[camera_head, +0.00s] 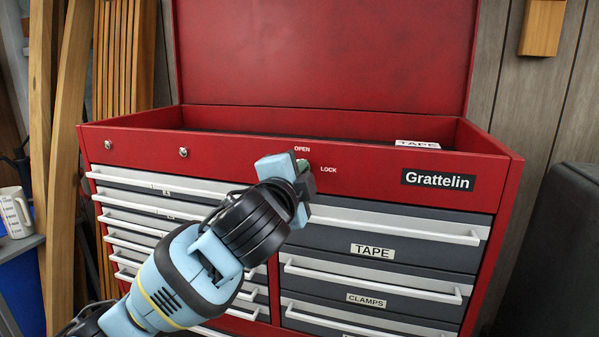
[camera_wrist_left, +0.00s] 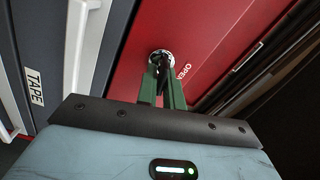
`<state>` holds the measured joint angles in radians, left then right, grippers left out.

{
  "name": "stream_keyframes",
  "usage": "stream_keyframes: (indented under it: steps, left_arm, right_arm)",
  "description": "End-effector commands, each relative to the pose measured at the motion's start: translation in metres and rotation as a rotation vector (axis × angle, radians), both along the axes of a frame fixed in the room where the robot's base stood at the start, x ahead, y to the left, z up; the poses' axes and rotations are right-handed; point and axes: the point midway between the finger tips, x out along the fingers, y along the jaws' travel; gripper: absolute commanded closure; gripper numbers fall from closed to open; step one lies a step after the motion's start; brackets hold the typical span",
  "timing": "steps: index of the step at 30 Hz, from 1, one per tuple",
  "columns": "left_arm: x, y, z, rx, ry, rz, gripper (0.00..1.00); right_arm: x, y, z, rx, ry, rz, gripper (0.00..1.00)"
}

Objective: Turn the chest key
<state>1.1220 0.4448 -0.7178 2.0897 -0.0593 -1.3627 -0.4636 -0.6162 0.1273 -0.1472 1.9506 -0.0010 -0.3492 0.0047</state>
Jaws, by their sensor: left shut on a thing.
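The red tool chest (camera_head: 350,155) stands in front of me with its lid up. My left gripper (camera_head: 303,168) is at the chest's front panel, between the OPEN and LOCK labels, and covers the key in the head view. In the left wrist view the green fingers of my left gripper (camera_wrist_left: 164,85) are close together at a round silver lock (camera_wrist_left: 160,57) beside the OPEN label. They are shut on the chest key, which is mostly hidden between them. I cannot tell the key's angle. My right gripper is not in view.
Drawers with white bar handles (camera_head: 380,225) lie just below the panel. Two more silver locks (camera_head: 183,152) sit on the panel's left. Wooden planks (camera_head: 65,130) and a mug (camera_head: 14,212) are at the left, and a dark object (camera_head: 562,260) at the right.

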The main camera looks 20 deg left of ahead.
Motion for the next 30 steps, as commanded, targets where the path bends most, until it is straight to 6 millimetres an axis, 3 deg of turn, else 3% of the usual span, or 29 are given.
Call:
stream_keyframes:
  steps: [12,30]
  left_arm:
    - [-0.0001,-0.0003,-0.0019,0.240,-0.008,0.000,1.00]
    - [-0.0001,-0.0008,-0.0030,0.293,-0.009,-0.001,1.00]
  right_arm:
    - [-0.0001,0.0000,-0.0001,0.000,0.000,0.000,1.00]
    - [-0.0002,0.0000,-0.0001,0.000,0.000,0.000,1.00]
